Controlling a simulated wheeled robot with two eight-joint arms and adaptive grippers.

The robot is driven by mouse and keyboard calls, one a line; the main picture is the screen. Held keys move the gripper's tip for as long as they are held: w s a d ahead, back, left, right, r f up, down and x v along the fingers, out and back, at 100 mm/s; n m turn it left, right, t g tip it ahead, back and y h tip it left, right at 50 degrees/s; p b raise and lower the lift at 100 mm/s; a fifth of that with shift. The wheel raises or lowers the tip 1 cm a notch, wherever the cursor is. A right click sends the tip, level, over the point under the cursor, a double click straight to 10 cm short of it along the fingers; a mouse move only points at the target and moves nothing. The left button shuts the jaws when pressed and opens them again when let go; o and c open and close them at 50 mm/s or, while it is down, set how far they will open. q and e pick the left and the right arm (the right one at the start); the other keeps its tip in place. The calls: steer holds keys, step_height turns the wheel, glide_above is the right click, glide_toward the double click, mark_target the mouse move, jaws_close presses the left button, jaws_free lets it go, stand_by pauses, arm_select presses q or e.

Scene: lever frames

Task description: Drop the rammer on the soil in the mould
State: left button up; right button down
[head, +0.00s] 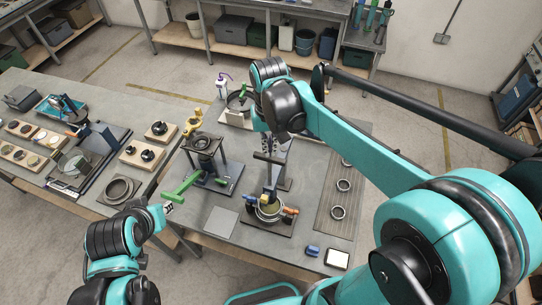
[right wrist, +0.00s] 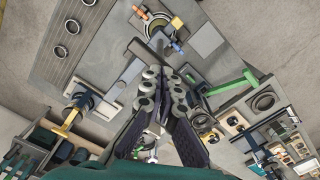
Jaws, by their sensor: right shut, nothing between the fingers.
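The mould (head: 268,210) is a round metal cup on a dark base plate, with orange and blue parts at its sides. It also shows in the right wrist view (right wrist: 158,27). A dark T-shaped bar (head: 269,158), which looks like the rammer's top, stands above the mould, with a rod running down toward it. Soil inside is too small to make out. My right gripper (head: 277,147) is shut and empty, close above the bar; I cannot tell whether they touch. My left gripper (head: 167,208) is beside the end of a green lever (head: 183,187); its jaw state is unclear.
A black stand with a round top (head: 202,143) is left of the mould. Metal rings (head: 343,185) lie on a ribbed mat at right. A grey plate (head: 221,221) and a small blue item (head: 313,250) lie near the front edge. A second bench (head: 75,205) stands at left.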

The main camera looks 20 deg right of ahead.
steer(key=shift+f, duration=0.15)
steer(key=shift+f+b, duration=0.95)
steer(key=shift+f, duration=0.1)
steer(key=shift+r, duration=0.15)
step_height(320, 180, up, 7)
steer(key=p, duration=0.5)
stand_by(0.3)
